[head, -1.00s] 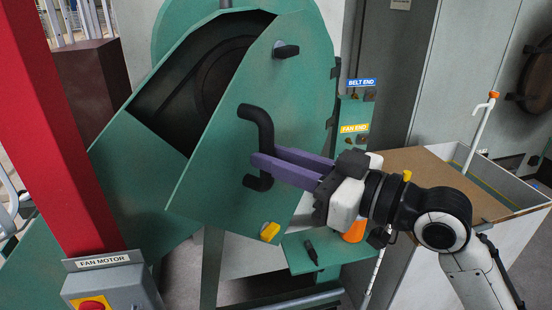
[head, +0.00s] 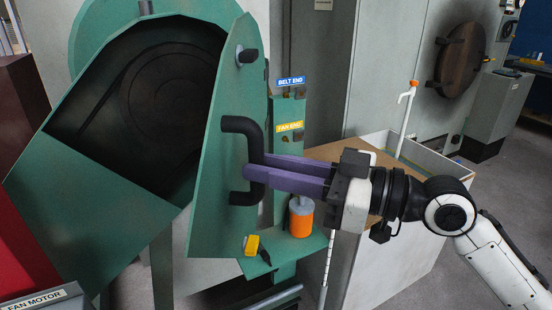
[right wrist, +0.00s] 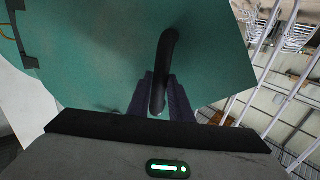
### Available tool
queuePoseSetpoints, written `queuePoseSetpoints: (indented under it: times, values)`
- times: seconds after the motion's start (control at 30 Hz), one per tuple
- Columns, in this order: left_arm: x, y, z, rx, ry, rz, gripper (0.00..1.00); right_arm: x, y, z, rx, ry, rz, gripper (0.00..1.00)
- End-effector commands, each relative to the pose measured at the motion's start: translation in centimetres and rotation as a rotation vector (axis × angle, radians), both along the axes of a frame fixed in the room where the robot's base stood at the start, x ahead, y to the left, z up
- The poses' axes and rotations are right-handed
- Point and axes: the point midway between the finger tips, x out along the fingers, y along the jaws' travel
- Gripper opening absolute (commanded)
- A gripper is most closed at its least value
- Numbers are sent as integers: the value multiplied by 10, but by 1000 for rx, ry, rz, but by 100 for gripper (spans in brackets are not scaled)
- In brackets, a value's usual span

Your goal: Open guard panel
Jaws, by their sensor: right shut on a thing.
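The green guard panel (head: 222,150) stands swung partly open in the head view, hinged on the right side of the opening. Behind it the dark inside of the housing (head: 150,110) shows, with a round part in it. A black bar handle (head: 254,140) sits on the panel's face. My right gripper (head: 256,172) comes in from the right, its purple fingers shut on the handle. In the right wrist view, the handle (right wrist: 166,60) stands between the two fingers (right wrist: 160,95). A black knob (head: 248,56) is near the panel's top. My left gripper is out of view.
A green shelf (head: 295,252) right of the panel carries an orange-and-grey container (head: 301,216) and a yellow block (head: 251,244). A box with a brown top (head: 325,152) stands behind my right arm. A grey FAN MOTOR box (head: 45,299) is at lower left.

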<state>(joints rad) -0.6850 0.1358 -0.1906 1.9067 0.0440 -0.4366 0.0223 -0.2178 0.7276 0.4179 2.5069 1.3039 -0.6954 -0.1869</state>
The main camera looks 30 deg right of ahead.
Motion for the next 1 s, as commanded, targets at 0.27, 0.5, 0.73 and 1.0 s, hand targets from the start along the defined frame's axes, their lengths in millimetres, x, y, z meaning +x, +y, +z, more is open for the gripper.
queuePoseSetpoints:
  times: [0.27,0.5,0.73,1.0]
  values:
    - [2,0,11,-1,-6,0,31,-3,-13,3,0,-11,-19,0]
    - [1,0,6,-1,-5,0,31,-3,-16,1,0,-12,-21,0]
    - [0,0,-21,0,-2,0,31,-14,-37,-2,2,-13,-21,0]
    - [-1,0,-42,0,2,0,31,-26,-65,0,5,-14,-23,0]
